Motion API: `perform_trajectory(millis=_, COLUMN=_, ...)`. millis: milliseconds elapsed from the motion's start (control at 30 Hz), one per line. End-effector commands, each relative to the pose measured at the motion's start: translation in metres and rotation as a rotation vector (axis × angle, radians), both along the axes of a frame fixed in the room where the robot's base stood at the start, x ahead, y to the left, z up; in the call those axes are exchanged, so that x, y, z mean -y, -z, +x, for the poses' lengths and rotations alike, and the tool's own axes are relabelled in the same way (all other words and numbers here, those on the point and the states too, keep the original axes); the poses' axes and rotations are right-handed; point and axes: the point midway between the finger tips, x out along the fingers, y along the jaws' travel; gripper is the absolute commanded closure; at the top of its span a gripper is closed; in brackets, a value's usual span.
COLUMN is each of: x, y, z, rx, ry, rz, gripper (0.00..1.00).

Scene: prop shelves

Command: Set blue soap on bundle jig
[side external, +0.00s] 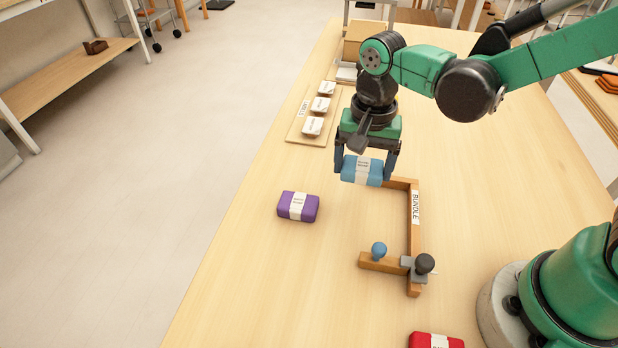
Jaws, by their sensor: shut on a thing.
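The blue soap (350,172) has a white paper band around it. My gripper (364,170) points down and is shut on the blue soap, one finger at each side. The soap appears held above the table, at the far end of the bundle jig; the exact height is hard to tell. The bundle jig (414,240) is a wooden bracket with a "BUNDLE" label, a blue knob and a black knob at its near end. The soap and gripper hide part of the jig's far arm.
A purple soap (298,206) lies left of the jig. A red soap (436,341) is at the bottom edge. A labelled board (298,137) with several small white-wrapped pieces lies at the back left. A wooden box (366,33) stands farther back. The table's near left is clear.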

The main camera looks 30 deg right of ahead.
Motion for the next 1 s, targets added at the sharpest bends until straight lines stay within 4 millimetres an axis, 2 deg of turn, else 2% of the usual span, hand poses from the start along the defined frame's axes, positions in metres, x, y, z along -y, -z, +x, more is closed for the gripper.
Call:
perform_trajectory(millis=100, x=0.014, y=0.009, z=-0.008, rx=0.000, ry=0.002, rz=0.000, gripper=0.74)
perform_trajectory(millis=200, x=0.018, y=0.015, z=-0.010, rx=0.000, ry=0.000, rz=0.000, gripper=0.74)
perform_trajectory(millis=633, x=0.018, y=0.047, z=-0.010, rx=0.000, ry=-0.001, rz=0.000, gripper=0.74)
perform_trajectory(millis=1000, x=0.017, y=0.053, z=-0.010, rx=0.000, ry=-0.001, rz=0.000, gripper=0.74)
